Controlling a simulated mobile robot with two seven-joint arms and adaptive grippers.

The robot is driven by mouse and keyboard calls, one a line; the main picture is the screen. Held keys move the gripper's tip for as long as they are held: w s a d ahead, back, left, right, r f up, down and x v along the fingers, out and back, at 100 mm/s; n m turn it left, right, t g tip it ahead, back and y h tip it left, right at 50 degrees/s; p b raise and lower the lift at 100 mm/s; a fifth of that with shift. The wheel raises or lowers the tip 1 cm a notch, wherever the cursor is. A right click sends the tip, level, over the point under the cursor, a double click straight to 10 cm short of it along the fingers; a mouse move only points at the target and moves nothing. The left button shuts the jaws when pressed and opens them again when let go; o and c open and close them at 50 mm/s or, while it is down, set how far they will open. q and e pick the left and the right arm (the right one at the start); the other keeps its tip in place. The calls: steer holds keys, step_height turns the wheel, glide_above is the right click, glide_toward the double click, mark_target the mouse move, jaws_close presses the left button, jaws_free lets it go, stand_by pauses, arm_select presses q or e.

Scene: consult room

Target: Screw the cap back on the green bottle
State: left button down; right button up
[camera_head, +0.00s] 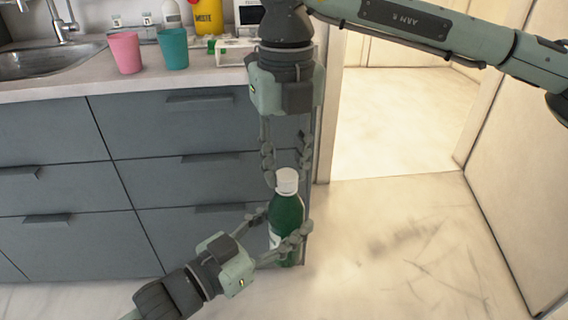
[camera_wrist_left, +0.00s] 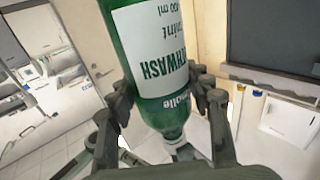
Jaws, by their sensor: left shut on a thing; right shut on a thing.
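The green bottle (camera_head: 287,213) with a white label stands upright in the air in front of the drawers. My left gripper (camera_head: 280,227) is shut around its body from the lower left. The white cap (camera_head: 287,177) sits at the top of the bottle, in line with the neck. My right gripper (camera_head: 287,182) points straight down from above, its fingers shut on the cap. Whether the cap is threaded cannot be told. In the left wrist view the bottle (camera_wrist_left: 160,75) appears inverted between the left fingers, its neck toward the bottom edge.
Grey drawers (camera_head: 150,180) and a counter stand behind the bottle. On the counter are a pink cup (camera_head: 126,53), a teal cup (camera_head: 173,48), a yellow container (camera_head: 208,17) and a sink (camera_head: 45,62). An open doorway and clear floor (camera_head: 400,250) lie to the right.

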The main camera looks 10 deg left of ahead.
steer(key=m, duration=0.5)
steer(key=shift+d, duration=0.15)
steer(key=m, duration=0.7)
steer(key=shift+d+m, duration=0.15)
steer(key=shift+m, duration=0.25)
steer(key=m, duration=0.5)
steer(key=shift+s, duration=0.1)
steer(key=o, duration=0.7)
steer(key=shift+o, duration=0.2)
step_height(320, 180, up, 12)
